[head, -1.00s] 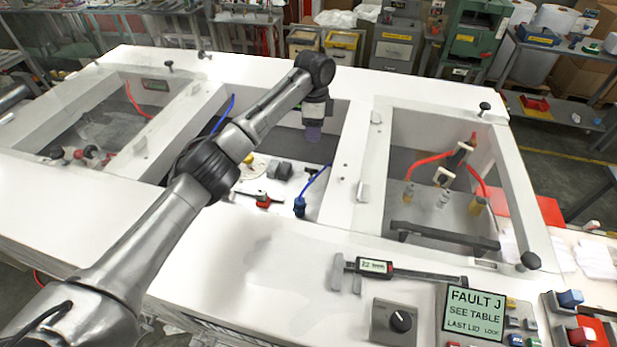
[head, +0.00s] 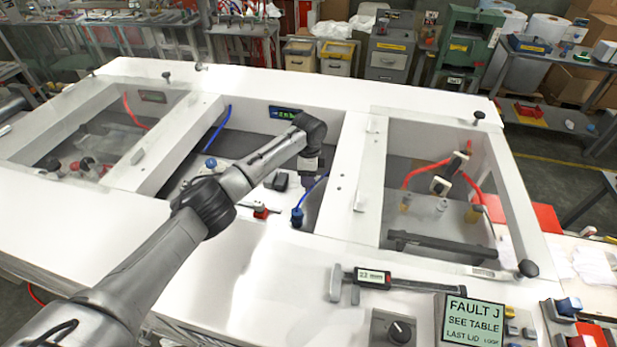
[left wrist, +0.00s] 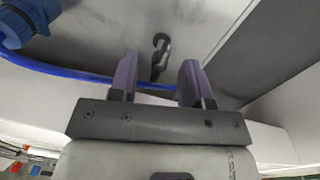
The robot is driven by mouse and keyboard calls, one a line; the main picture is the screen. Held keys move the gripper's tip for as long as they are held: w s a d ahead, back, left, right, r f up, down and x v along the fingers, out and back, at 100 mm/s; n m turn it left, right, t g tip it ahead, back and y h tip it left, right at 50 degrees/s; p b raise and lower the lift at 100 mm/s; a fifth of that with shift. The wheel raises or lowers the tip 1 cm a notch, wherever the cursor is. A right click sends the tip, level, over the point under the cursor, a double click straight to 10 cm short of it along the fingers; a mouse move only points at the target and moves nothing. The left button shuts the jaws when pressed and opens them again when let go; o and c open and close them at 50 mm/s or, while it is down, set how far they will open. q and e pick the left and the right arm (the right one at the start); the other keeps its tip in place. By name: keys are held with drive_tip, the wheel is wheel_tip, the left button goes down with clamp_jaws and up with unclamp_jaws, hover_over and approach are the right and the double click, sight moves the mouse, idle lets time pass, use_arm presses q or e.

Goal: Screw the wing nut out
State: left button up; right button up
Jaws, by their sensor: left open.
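My left gripper (head: 309,180) reaches down into the open middle bay of the white bench (head: 250,260). In the left wrist view its two purple-grey fingers (left wrist: 157,65) stand apart with nothing held between them. A small dark part with a hooked end (left wrist: 160,57) shows beyond the fingertips, apart from them against a grey surface. I cannot tell whether it is the wing nut, and I cannot pick out a wing nut for certain in the head view. My right gripper is not in view.
A blue connector (head: 297,217) with a blue cable stands close to the gripper; it also shows in the left wrist view (left wrist: 18,22). A red-handled part (head: 260,211) and a blue knob (head: 211,163) are in the bay. Clear-covered bays lie either side. A caliper (head: 400,280) lies in front.

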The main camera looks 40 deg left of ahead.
use_arm(q)
drive_tip(key=shift+f, duration=0.45)
drive_tip(key=shift+c, duration=0.3)
clamp_jaws()
